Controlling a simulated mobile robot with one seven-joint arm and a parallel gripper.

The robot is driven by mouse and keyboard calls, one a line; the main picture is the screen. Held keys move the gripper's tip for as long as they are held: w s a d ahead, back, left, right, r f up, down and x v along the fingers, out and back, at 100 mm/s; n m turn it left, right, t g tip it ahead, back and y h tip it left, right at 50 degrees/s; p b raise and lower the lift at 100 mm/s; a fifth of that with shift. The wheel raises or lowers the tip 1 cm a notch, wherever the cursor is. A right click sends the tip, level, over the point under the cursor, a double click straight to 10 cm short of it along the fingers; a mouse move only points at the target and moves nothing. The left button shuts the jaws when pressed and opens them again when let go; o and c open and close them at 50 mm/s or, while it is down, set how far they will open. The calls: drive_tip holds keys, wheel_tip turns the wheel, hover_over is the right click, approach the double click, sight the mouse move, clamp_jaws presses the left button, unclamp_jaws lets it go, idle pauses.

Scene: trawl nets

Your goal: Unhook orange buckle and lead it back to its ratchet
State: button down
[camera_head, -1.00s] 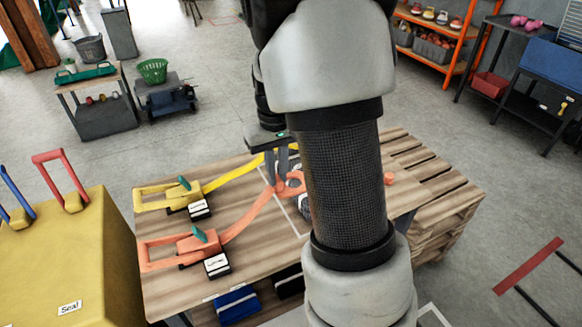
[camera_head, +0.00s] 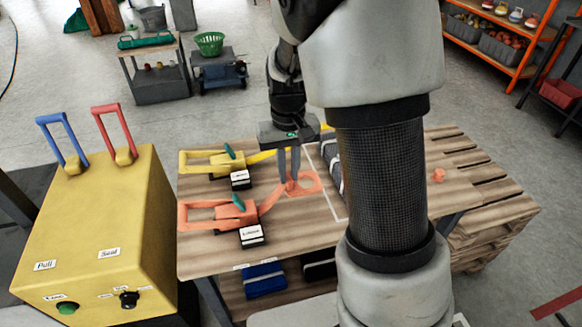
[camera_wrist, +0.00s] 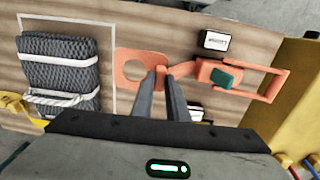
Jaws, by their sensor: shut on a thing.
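My gripper (camera_head: 289,182) points down and is shut on the buckle's narrow strap end (camera_wrist: 160,73). The orange strap (camera_head: 268,203) runs from there to the orange ratchet (camera_head: 222,213), which has a teal lever and stands on the table's left side. In the wrist view the ratchet (camera_wrist: 250,80) lies to the right of my fingers. I cannot tell whether the buckle touches the tabletop.
A yellow ratchet (camera_head: 215,162) with its strap lies behind the orange one. The grey net bundle (camera_wrist: 60,72), bound with white bands, lies beyond the white line. An orange peg (camera_head: 438,175) stands right of my arm. A yellow cabinet (camera_head: 110,230) stands left of the table.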

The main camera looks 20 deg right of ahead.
wheel_tip(320, 180, down, 10)
drive_tip(key=b, duration=0.6)
drive_tip(key=shift+b, duration=0.35)
drive_tip(key=c, duration=1.7)
unclamp_jaws()
drive_tip(key=shift+o, duration=0.2)
